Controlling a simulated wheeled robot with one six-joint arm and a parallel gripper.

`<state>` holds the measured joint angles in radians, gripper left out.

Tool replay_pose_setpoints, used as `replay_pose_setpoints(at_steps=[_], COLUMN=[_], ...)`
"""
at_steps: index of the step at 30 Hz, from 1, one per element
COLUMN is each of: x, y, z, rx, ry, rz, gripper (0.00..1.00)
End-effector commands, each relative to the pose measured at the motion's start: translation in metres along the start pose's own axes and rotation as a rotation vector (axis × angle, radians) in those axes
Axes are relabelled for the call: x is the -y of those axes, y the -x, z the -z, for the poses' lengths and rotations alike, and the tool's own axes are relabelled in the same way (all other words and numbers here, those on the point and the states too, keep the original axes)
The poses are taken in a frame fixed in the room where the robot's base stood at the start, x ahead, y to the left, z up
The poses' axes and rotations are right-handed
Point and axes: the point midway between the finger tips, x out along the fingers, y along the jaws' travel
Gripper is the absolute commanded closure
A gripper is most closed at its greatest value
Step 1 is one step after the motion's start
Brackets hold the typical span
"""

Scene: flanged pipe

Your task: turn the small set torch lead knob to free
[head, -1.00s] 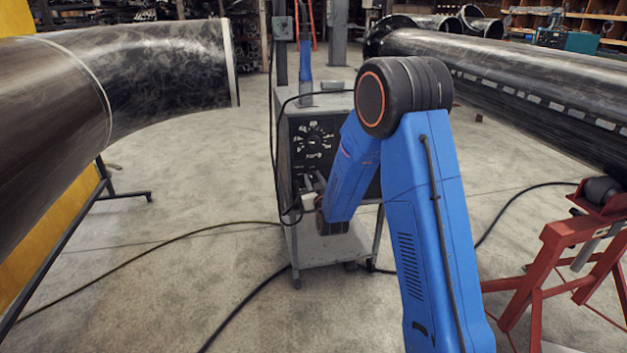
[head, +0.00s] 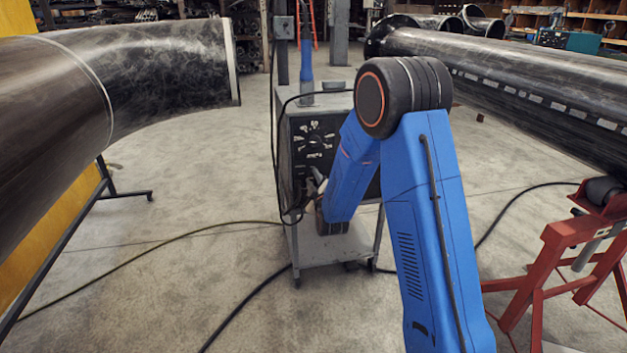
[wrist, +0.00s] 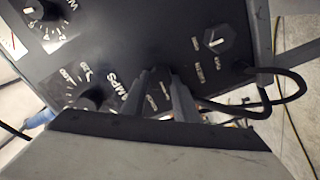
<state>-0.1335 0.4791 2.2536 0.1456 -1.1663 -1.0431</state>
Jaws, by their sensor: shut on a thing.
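The dark front panel of the grey welding machine (head: 313,135) faces me in the head view, and it fills the upper wrist view (wrist: 130,45). My gripper (wrist: 163,78) reaches the panel with its two grey fingers close together, shut on a small dark knob. The fingers cover most of this knob, so its pointer cannot be read. Small white lettering sits beside the fingertips, too blurred to read fully. In the head view my gripper (head: 316,180) is at the lower panel, tilted and partly hidden by my arm.
A larger AMPS dial (wrist: 93,98) lies left of the fingers in the wrist view. Another dial (wrist: 35,10) is at upper left and a small knob with a white pointer (wrist: 214,38) at upper right. A black cable (wrist: 290,80) loops from the panel's right.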

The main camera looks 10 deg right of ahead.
Motion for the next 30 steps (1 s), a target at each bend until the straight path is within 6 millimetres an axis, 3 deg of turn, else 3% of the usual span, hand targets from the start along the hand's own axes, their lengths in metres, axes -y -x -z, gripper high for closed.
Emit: replay_pose_setpoints(at_steps=[21,22,24,30], x=[0.0018,0.0019,0.0017,0.0011], y=[0.0007,0.0007,0.0007,0.0004], z=[-0.0002,-0.0002,-0.0001,-0.0001], rx=[0.000,0.000,0.000,0.000], ry=[0.078,0.078,0.078,0.077], rz=[0.003,0.003,0.003,0.002], gripper=[0.95,0.71,0.54,0.54])
